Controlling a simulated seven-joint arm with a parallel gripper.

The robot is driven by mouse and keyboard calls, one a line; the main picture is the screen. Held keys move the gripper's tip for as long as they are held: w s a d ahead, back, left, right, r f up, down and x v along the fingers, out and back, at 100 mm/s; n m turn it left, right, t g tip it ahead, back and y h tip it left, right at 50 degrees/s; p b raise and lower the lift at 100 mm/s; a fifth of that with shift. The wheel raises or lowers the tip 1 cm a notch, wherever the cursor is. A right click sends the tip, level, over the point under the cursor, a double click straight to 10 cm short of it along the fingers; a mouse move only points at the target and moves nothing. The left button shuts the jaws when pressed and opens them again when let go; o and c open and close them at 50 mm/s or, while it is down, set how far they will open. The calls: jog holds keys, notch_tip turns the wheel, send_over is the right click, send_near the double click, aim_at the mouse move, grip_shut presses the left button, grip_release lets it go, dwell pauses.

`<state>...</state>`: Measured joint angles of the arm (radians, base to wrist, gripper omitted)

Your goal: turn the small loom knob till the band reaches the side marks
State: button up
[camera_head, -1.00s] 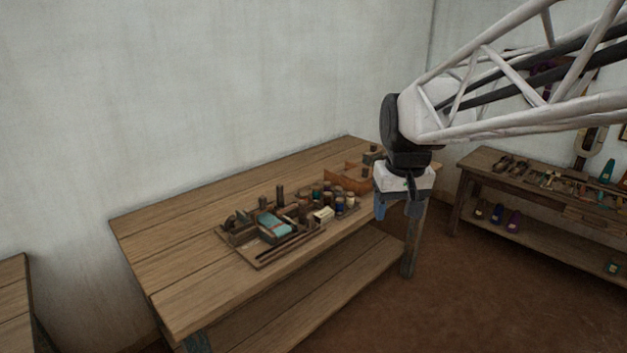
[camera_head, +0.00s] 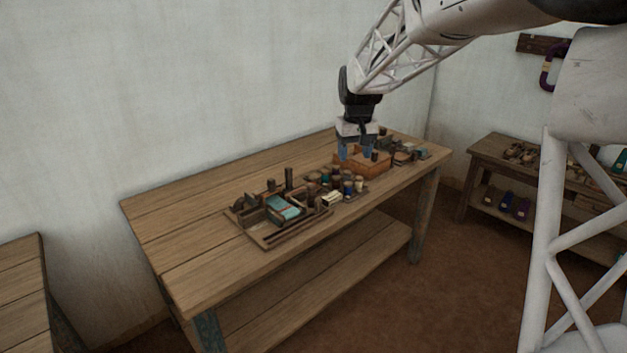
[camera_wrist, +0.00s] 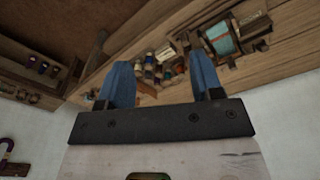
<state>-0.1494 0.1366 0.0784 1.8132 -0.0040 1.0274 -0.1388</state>
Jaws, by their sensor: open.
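The small loom (camera_head: 262,222) sits in its wooden frame on the near middle of the long workbench (camera_head: 215,195). A teal band (camera_head: 283,208) lies across it. The band also shows in the wrist view (camera_wrist: 222,38), at the upper right. The knob and the side marks are too small to make out. My gripper (camera_head: 356,152) points down with its blue fingers apart and nothing between them. It hangs at the orange-brown wooden box, to the right of the loom and apart from it. The wrist view shows both fingers spread (camera_wrist: 162,75).
Several thread spools (camera_head: 347,186) stand between the loom and the wooden box (camera_head: 372,166). Small items (camera_head: 405,152) lie at the bench's far right end. The bench's left part is bare. A second table with tools (camera_head: 500,150) stands at the right.

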jog(key=w+a+f, duration=0.3)
jog(key=w, duration=0.3)
jog(key=w+a+f, duration=0.3)
jog(key=w, duration=0.3)
jog(key=n+g, duration=0.1)
jog(key=n, duration=0.1)
send_over(311, 184)
notch_tip(311, 184, down, 10)
jog(key=shift+r, duration=0.1)
jog(key=shift+f, duration=0.2)
jog(key=shift+f, duration=3.75)
jog(key=c, duration=0.9)
